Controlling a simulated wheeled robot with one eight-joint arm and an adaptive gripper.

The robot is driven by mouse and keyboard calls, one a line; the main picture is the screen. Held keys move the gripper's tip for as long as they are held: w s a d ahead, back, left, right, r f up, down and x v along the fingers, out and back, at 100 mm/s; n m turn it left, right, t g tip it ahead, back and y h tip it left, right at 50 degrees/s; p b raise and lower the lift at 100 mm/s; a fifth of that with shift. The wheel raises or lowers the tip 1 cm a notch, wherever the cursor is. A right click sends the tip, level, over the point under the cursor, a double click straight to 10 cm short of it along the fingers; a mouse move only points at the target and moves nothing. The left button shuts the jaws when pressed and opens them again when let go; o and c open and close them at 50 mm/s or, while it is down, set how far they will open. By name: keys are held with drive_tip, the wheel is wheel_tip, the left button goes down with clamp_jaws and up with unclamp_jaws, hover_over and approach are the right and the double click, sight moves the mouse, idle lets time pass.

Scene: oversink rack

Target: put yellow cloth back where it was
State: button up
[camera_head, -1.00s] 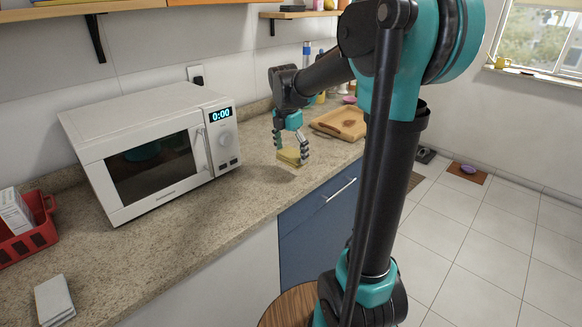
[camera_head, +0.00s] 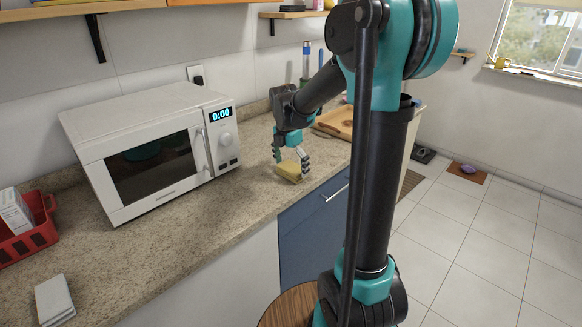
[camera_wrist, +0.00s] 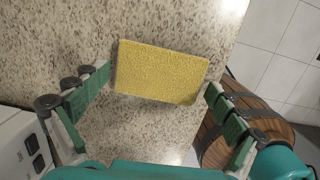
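The yellow cloth (camera_head: 289,172) is a flat, sponge-like rectangle at the counter's front part, right of the microwave. It also shows in the wrist view (camera_wrist: 160,73), where it lies flat between my fingertips.
The speckled counter (camera_head: 205,225) is bare around the cloth. A white microwave (camera_head: 150,150) stands to the left, with a red basket (camera_head: 35,240) and a pale block (camera_head: 54,300) farther left. A wooden tray (camera_head: 335,122) lies behind my gripper. The counter's front edge is close.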

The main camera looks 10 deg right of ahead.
sight(288, 170)
drive_tip(key=shift+r, duration=0.1)
wheel_tip(288, 170, up, 12)
drive_tip(key=a, duration=0.1)
drive_tip(key=s+d+f+m, duration=0.1)
drive_tip(key=s+f+m, duration=0.2)
drive_tip(key=m, duration=0.1)
drive_tip(key=s+d+f+m+t, duration=0.1)
drive_tip(key=s+f+m, duration=0.2)
drive_tip(key=f+m, duration=0.1)
drive_tip(key=s+d+f+m, duration=0.1)
drive_tip(key=s+f+m, duration=0.2)
drive_tip(key=shift+s+d+f+m+t+y, duration=0.2)
drive_tip(key=shift+s+m+t+y, duration=0.1)
drive_tip(key=shift+s+m, duration=0.1)
drive_tip(key=s+d+f+m+t, duration=0.1)
drive_tip(key=s+d+f+m, duration=0.1)
drive_tip(key=s+f+m, duration=0.8)
drive_tip(key=s+m, duration=0.2)
drive_tip(key=m, duration=0.1)
drive_tip(key=shift+f+t, duration=0.35)
drive_tip(key=shift+t, duration=0.05)
